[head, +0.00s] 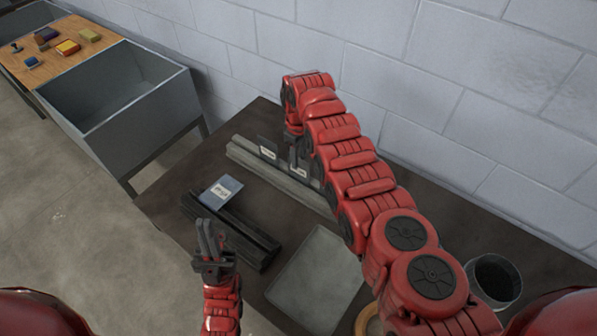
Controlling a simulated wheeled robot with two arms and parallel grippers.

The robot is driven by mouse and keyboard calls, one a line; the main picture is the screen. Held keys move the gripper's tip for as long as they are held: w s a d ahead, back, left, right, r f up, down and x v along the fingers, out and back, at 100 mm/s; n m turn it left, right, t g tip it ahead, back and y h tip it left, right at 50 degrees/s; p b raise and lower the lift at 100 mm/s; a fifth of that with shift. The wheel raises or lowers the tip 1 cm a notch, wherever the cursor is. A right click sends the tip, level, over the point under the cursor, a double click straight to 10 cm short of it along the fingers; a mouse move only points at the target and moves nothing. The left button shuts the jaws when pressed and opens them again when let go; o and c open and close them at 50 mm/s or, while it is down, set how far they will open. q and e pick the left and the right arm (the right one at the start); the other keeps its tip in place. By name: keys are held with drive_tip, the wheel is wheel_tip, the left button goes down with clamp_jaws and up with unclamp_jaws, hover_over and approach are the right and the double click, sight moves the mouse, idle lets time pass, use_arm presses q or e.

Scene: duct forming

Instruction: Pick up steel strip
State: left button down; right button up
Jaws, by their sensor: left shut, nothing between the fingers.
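Long grey metal strips (255,172), which look like the steel strip stock, lie together along the back of the dark table in the head view. Small dark label plates stand behind them. My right gripper (296,158) points down at these strips near the labels. My arm hides part of it and the right end of the strips, so I cannot tell whether its fingers hold anything. My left gripper (209,226) is shut and empty, in front of a bundle of dark bars (246,238). A blue-grey card with a white label (221,191) stands at those bars.
A pale grey square tray or sheet (315,283) lies on the dark table (160,200). A tan ring (366,318) and a dark round container (493,281) are to its right. A grey open bin (125,90) and a wooden table (62,58) with coloured items stand at left. A block wall (420,90) closes the back.

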drive_tip(key=b, duration=0.6)
hover_over(298, 181)
wheel_tip(298, 181, down, 5)
drive_tip(key=shift+w+r, duration=0.1)
drive_tip(key=shift+f, duration=0.25)
drive_tip(key=shift+r, duration=0.15)
drive_tip(key=shift+f+b, duration=0.25)
drive_tip(key=shift+b, duration=0.05)
clamp_jaws()
idle(1.1)
